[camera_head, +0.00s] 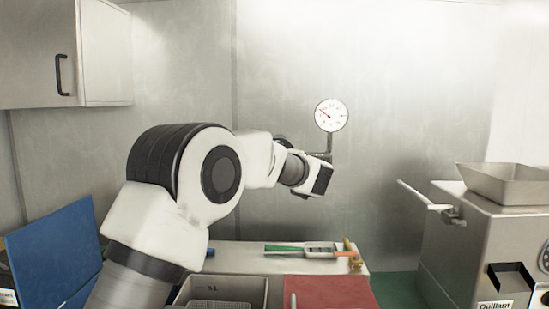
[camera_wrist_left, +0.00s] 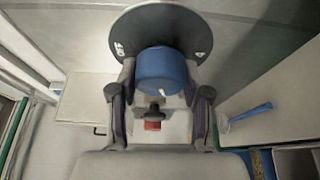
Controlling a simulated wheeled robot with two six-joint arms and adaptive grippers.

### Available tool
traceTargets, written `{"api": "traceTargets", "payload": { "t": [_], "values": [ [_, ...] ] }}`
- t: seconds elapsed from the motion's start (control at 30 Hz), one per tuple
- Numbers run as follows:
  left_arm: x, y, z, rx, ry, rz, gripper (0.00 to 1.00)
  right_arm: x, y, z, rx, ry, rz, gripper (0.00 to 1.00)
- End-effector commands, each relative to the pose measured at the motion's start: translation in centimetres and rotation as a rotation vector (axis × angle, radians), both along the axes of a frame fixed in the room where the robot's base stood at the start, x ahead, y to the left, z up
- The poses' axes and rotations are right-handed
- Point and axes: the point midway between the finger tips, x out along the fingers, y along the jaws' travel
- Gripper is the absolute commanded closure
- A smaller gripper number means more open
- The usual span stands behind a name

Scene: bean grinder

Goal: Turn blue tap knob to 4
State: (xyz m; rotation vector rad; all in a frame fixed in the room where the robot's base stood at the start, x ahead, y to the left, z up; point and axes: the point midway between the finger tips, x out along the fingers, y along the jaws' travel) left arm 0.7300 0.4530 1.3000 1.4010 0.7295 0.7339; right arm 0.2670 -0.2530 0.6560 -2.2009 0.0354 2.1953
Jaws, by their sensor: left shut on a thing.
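The blue tap knob (camera_wrist_left: 160,70) shows in the left wrist view, in front of a dark round dial plate (camera_wrist_left: 130,28). A small white mark shows on the knob's lower edge. Pale marks sit on the plate to the left and right; I cannot read the numbers for sure. My left gripper (camera_wrist_left: 160,98) is shut on the knob, one finger on each side. In the head view my left arm reaches to the back wall and hides the knob and the gripper's fingers. My right gripper is in neither view.
A round pressure gauge (camera_head: 331,115) is on the wall just beyond my left wrist. Below lie a grey bin (camera_head: 258,288), a red board (camera_head: 335,290) and a green-handled tool (camera_head: 285,248). A blue board (camera_head: 55,252) stands left; a steel grinder (camera_head: 475,245) stands right.

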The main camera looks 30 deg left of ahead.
Motion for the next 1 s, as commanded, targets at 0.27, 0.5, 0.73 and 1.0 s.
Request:
{"api": "traceTargets", "payload": {
  "t": [0.27, 0.5, 0.73, 1.0],
  "values": [
    [0.02, -0.08, 0.73, -0.219, -0.147, -0.005, 0.87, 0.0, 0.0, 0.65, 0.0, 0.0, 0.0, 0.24],
    [0.05, -0.04, 0.7, -0.413, -0.267, -0.006, 0.87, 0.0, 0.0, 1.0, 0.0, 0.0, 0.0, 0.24],
    [0.04, -0.07, 0.68, -0.598, -0.381, -0.007, 0.87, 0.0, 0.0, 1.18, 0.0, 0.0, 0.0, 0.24],
    [0.05, -0.08, 0.59, -0.793, -0.5, -0.008, 0.87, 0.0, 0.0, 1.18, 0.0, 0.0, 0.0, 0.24]
  ]
}}
